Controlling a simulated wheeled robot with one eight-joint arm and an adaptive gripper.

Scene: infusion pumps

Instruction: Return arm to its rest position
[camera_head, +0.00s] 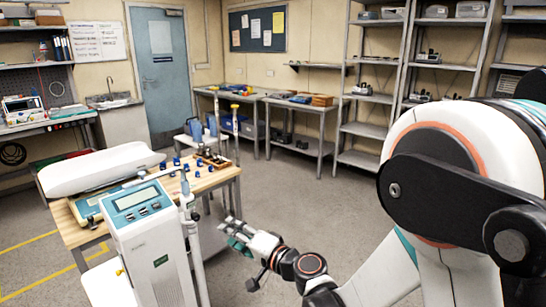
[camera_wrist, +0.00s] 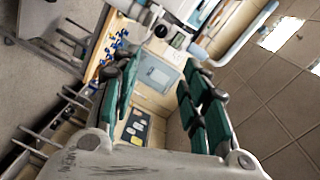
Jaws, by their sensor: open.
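My gripper (camera_head: 238,236) is at the lower middle of the head view, at the end of my arm reaching from the right. It is just right of a white infusion pump (camera_head: 150,240) with a blue-framed display, and a gap shows between them. The wrist view shows the green-padded fingers of my gripper (camera_wrist: 162,85) spread wide. Nothing is between them; the blue door (camera_wrist: 157,76) shows in the background through the gap.
A wooden table (camera_head: 213,180) behind the pump carries a white scale-like tray (camera_head: 100,170) and several small blue parts. A pole (camera_head: 187,205) stands right beside the pump. Workbenches (camera_head: 300,103) and shelves (camera_head: 370,100) line the back. The floor (camera_head: 310,205) right of the table is clear.

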